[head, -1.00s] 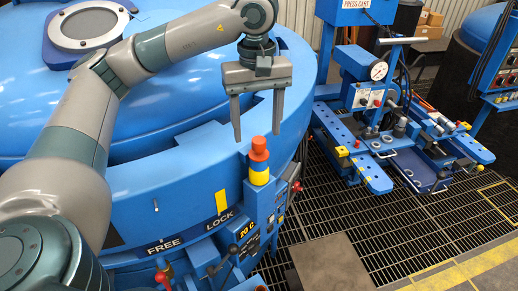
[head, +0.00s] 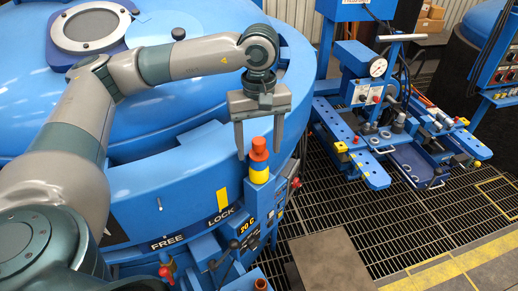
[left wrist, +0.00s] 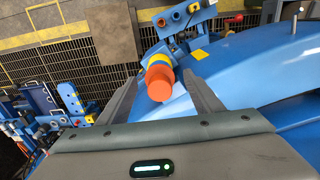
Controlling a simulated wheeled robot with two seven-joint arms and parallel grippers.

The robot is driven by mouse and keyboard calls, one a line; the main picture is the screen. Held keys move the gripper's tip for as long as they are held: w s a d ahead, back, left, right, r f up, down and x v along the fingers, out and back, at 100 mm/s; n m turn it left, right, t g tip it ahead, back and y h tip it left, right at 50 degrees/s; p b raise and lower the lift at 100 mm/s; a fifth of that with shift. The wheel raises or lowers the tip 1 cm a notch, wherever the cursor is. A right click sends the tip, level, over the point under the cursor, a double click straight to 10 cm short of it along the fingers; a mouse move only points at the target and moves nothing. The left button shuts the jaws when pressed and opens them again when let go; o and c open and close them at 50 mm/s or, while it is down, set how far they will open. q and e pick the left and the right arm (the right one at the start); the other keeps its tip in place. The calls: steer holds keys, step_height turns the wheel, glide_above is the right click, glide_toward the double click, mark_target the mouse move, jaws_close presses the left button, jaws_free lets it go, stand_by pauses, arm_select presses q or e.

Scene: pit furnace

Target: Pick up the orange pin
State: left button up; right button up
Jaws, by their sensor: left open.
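The orange pin (head: 259,148) stands upright with its knobbed top in a yellow-banded blue holder (head: 259,175) at the rim of the big blue furnace. My left gripper (head: 259,153) is open and points down, its two fingers on either side of the pin's top in the head view. In the left wrist view the pin (left wrist: 159,80) shows between the two open fingers (left wrist: 166,88), apart from both as far as I can see. How far the fingertips reach down along the pin is hard to tell. My right gripper is not in view.
The furnace's rounded lid (head: 190,90) fills the left. A FREE/LOCK plate (head: 195,228), levers and a small display (head: 247,222) sit below the pin. A blue press cart (head: 375,150) stands on the grating at right. The grating between is mostly clear.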

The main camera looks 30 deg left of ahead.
arm_select(q)
steer(key=c, duration=1.3)
steer(key=shift+r, duration=0.1)
steer(key=shift+r+b, duration=0.35)
steer(key=shift+r, duration=0.2)
step_height(320, 180, up, 8)
steer(key=shift+f+b, duration=0.25)
steer(key=shift+b, duration=1)
steer(key=shift+r, duration=0.65)
steer(key=shift+f, duration=0.1)
